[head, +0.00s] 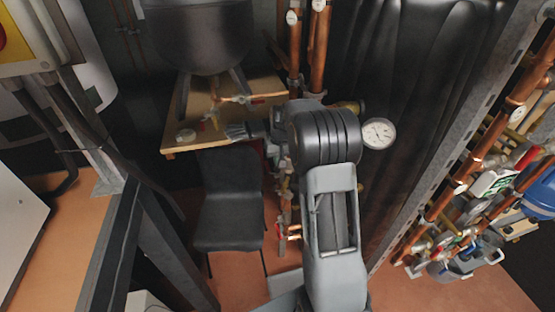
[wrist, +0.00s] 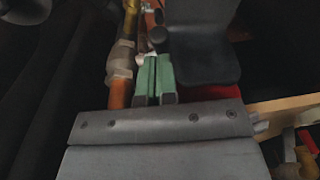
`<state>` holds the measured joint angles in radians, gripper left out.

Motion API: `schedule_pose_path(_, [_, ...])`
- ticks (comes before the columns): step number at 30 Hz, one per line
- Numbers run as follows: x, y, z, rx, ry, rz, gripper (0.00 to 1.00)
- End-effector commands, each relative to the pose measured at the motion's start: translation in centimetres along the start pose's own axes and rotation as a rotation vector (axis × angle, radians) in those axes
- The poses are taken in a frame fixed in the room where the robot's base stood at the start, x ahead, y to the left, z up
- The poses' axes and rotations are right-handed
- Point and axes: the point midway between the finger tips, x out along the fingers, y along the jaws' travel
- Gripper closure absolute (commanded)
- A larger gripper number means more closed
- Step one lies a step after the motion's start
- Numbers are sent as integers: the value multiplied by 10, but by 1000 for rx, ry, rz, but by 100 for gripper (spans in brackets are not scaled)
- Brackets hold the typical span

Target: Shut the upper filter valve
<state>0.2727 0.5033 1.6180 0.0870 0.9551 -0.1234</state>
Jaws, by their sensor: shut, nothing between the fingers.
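My gripper (head: 237,131) points left in the head view, near the table edge and above the chair. It is shut and empty. Copper pipework with valves (head: 284,205) runs down behind and below my wrist, partly hidden by my arm. A red-handled fitting (head: 292,236) shows low on it. In the wrist view a copper pipe with a metal fitting (wrist: 120,65) stands beside green blocks (wrist: 152,78). My own grey hardware covers the bottom of that view. I cannot tell which part is the upper filter valve; no contact with a valve handle is visible.
A black chair (head: 229,208) stands below my gripper. A wooden table (head: 180,136) carries a dark tank (head: 200,35) and small brass pipework (head: 238,99). A round gauge (head: 379,133) sits right of my wrist. More copper pipes (head: 440,200) line the right side.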

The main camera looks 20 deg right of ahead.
Motion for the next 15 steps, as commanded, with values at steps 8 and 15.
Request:
schedule_pose_path(8, [4, 1, 1, -2, 32, 1, 100])
schedule_pose_path(15, [5, 1, 3, -3, 76, 1, 100])
